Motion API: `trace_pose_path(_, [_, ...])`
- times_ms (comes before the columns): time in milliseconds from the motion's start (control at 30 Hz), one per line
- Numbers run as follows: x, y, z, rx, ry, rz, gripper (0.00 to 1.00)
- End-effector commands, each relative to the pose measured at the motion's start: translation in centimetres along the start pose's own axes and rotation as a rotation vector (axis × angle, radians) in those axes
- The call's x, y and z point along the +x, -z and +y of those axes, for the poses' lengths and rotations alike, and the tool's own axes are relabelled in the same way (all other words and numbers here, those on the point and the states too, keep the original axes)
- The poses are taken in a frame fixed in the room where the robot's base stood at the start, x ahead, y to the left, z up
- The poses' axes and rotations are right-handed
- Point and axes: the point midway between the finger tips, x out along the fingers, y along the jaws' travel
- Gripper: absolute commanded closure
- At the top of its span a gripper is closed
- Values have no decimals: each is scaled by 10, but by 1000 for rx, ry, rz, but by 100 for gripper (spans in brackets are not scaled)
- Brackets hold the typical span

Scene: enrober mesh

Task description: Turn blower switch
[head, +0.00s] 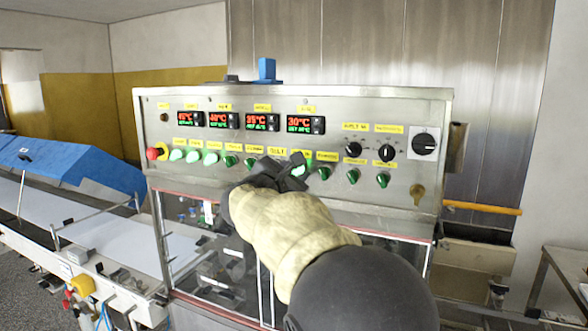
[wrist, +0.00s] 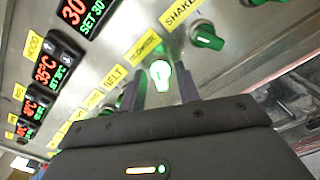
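The blower switch (wrist: 160,73) is a small green knob, glowing pale, below a yellow label (wrist: 147,47) that seems to read BLOWER in the wrist view. My gripper (wrist: 162,90) is at the panel, with one finger on each side of this knob. The fingers are apart, with a narrow gap on both sides, so it looks open around the switch and not closed on it. In the head view my gripper (head: 293,172) covers much of this spot. A bright green glow shows beside the fingers. The knob's exact angle is hard to tell.
The steel control panel (head: 400,185) carries several green knobs, some lit, with an unlit neighbour (wrist: 206,37) labelled SHAKE close by. Red temperature displays (head: 255,121) are above. A red emergency button (head: 153,154) is at left, black dials (head: 387,153) at right.

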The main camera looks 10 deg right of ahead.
Motion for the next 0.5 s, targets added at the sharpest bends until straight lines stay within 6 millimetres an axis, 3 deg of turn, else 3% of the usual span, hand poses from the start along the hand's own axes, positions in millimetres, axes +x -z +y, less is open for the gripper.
trace_pose_path(167, [0, 0, 0, 0, 0, 0, 67])
trace_pose_path(333, [0, 0, 0, 0, 0, 0, 99])
trace_pose_path(500, [0, 1, 0, -3, 0, 1, 100])
